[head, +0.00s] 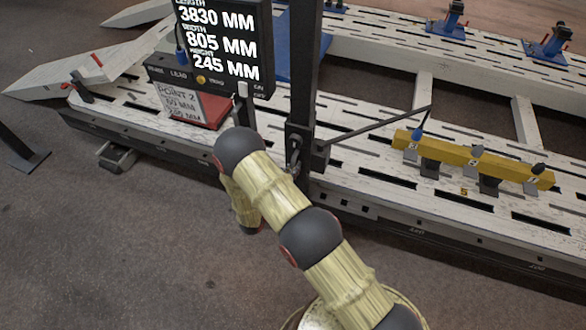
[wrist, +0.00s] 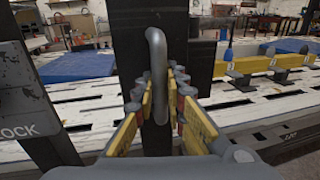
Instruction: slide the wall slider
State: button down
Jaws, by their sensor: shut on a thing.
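The slider looks like a dark block (head: 306,150) on a tall dark upright post (head: 302,60) at the near edge of the frame bench. A grey bent metal handle (wrist: 157,50) stands out from it in the wrist view. My gripper (wrist: 161,88) has its yellow-padded fingers on both sides of the handle and is shut on it. The handle runs upright between the fingers, with its bent top above them. In the head view my arm hides the gripper, and the handle shows only in part.
A display box (head: 222,45) stands left of the post. A thin dark rod (head: 375,124) slants right from the block towards a yellow bar (head: 470,160) on the white slotted bench (head: 350,180). A dark part marked "LOCK" (wrist: 28,105) is close left of my gripper. Floor in front is clear.

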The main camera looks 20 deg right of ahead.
aim_at(293, 159)
dwell(0.3)
notch_tip(293, 159, up, 11)
jog(key=p, duration=0.6)
jog(key=shift+f, duration=0.15)
jog(key=c, duration=1.9)
grip_release()
jog(key=shift+f, duration=0.1)
jog(key=v, duration=1.2)
